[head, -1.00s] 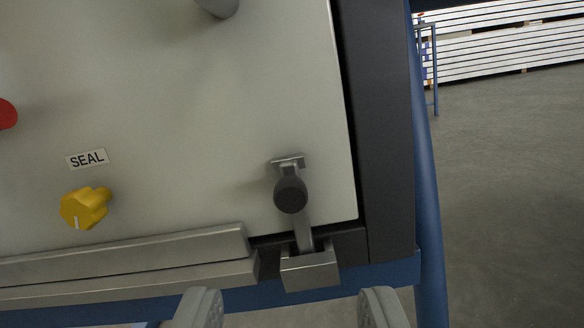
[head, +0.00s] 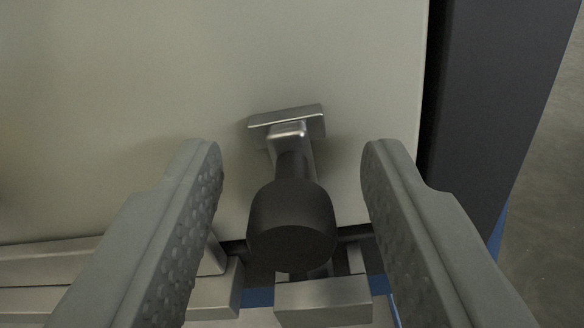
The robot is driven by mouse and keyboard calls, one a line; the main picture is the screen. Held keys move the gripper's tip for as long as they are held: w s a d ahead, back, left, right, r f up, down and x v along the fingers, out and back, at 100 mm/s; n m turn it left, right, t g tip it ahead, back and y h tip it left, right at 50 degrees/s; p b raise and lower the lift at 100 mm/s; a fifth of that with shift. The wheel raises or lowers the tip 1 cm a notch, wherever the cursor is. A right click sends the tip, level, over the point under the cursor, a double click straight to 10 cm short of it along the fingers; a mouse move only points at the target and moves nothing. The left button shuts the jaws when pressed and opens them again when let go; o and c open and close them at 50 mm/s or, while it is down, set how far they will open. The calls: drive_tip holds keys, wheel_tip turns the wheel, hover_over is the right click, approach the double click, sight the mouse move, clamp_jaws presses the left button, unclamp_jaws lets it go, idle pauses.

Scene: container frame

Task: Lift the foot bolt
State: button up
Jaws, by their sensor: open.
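The foot bolt's dark round knob (head: 291,228) sticks out toward me in the middle of the head view. Its metal bracket (head: 287,122) is fixed on the door panel above the knob. A metal keeper block (head: 323,300) sits below, and the knob hides most of the bolt rod. My gripper (head: 290,160) is open, with one finger on each side of the knob. Gaps show between the knob and both fingers, so neither touches it.
The pale door panel (head: 110,90) fills the back. A dark upright frame post (head: 480,100) stands close on the right. Metal rails (head: 55,262) run along the panel's lower edge at left, partly behind my left finger.

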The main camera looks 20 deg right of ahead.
clamp_jaws()
drive_tip(key=shift+r, duration=1.55)
unclamp_jaws()
drive_tip(key=v, duration=1.7)
drive_tip(key=shift+s, duration=0.2)
drive_tip(key=shift+a, duration=0.1)
